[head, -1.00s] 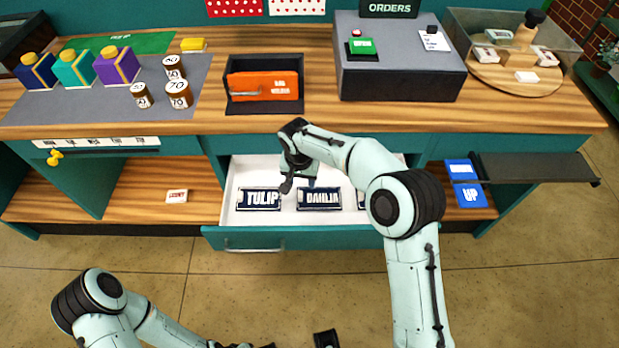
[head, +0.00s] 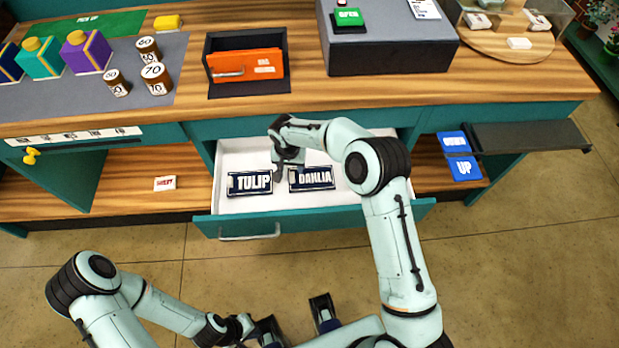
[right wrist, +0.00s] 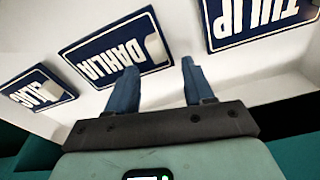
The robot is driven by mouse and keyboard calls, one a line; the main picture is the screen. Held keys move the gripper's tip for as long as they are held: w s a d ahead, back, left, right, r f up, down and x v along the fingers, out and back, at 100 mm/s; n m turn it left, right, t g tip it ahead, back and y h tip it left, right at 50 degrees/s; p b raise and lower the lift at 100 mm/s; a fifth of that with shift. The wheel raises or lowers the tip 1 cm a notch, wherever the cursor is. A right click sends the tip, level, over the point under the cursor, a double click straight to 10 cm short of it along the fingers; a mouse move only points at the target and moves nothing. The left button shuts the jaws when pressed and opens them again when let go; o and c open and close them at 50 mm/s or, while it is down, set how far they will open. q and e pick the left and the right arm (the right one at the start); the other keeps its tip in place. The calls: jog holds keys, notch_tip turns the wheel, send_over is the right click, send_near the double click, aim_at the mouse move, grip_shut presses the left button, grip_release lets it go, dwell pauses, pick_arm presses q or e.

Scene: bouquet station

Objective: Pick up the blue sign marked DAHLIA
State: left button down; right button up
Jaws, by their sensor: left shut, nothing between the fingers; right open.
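The blue DAHLIA sign (head: 318,178) lies flat in the open white drawer, to the right of the blue TULIP sign (head: 237,185). In the right wrist view, the DAHLIA sign (right wrist: 85,58) lies just beyond the fingers, and the TULIP sign (right wrist: 250,22) is at upper right. My right gripper (head: 290,173) is open and empty, above the drawer at the DAHLIA sign's left end. Its two blue fingers (right wrist: 160,82) show apart in the right wrist view. My left gripper (head: 246,327) is shut and empty, low in front of the drawer.
A third blue sign (right wrist: 37,90) lies in the drawer, hidden by my right arm in the head view. The drawer's teal front (head: 300,221) and white walls surround the signs. An orange-fronted box (head: 245,66) stands on the counter behind.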

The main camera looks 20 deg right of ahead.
aim_at(292, 173)
notch_tip(292, 173, down, 3)
jog(key=shift+w+d+f, duration=0.1)
jog(key=shift+w+f, duration=0.05)
jog(key=shift+f, duration=0.05)
jog(key=shift+c, duration=0.3)
grip_shut()
jog(key=shift+r, duration=0.15)
